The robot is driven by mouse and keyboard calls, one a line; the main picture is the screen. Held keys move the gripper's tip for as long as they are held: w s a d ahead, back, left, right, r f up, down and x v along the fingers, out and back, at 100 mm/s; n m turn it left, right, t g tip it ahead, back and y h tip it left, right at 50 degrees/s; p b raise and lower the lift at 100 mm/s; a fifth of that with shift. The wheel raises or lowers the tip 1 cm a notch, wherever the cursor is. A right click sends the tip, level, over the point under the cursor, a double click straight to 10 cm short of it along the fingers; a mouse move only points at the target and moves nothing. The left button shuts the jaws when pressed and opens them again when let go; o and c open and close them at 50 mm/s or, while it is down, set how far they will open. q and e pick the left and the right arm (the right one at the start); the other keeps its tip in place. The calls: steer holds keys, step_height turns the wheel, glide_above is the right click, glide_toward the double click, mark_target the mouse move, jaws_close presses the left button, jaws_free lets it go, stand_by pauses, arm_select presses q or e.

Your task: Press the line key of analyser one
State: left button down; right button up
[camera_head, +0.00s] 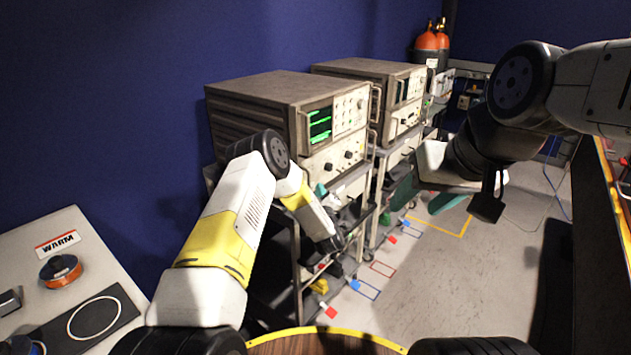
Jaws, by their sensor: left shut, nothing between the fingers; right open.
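Two grey-brown analysers stand on wheeled carts along the blue wall. The nearer analyser (262,92) has a lit green screen (319,125), a panel of small keys beside it and knobs below. The farther analyser (350,67) stands behind it to the right. I cannot read which is analyser one or pick out the line key. My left gripper (333,243) is shut and empty, pointing down in front of the nearer cart, below the panel and apart from the keys. My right gripper (492,200) is open and empty, over the floor to the right.
A pale bench (55,240) at the left holds an orange spool (61,270) and a WARM label (58,243). Small coloured items and taped outlines lie by the carts. The grey floor (425,285) is mostly clear.

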arm_select(q)
steer(key=shift+w+a, duration=0.1)
steer(key=shift+w+a, duration=0.2)
steer(key=shift+a, duration=0.1)
steer(key=shift+w+a, duration=0.1)
steer(key=shift+a, duration=0.05)
stand_by(0.4)
steer(key=shift+s+d, duration=0.4)
steer(key=shift+d, duration=0.15)
steer(key=s+d, duration=0.2)
steer(key=d, duration=0.1)
steer(key=s+d, duration=0.1)
steer(key=shift+s+d, duration=0.25)
steer(key=shift+d, duration=0.15)
stand_by(0.4)
